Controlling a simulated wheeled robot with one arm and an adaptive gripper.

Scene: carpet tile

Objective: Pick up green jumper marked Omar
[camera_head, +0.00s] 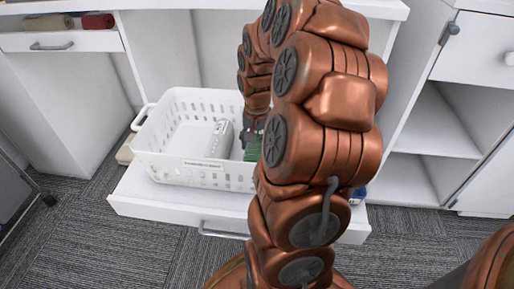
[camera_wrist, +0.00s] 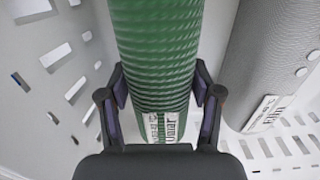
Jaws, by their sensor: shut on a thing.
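The green jumper (camera_wrist: 155,50) is a ribbed green roll with a white label reading "Omar". It stands in the middle of the wrist view. My gripper (camera_wrist: 160,105) has a finger on each side of it, closed on it near the label. In the head view a small part of the green jumper (camera_head: 253,150) shows inside the right end of the white basket (camera_head: 190,172), and my arm hides the rest. My gripper (camera_head: 255,130) reaches down over that end of the basket.
A grey labelled roll (camera_head: 219,138) lies in the basket, close to the right of the jumper in the wrist view (camera_wrist: 270,60). The perforated basket walls are near. The basket stands on an open white drawer (camera_head: 150,200). Olive (camera_head: 48,22) and red rolls (camera_head: 98,20) lie on a higher drawer.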

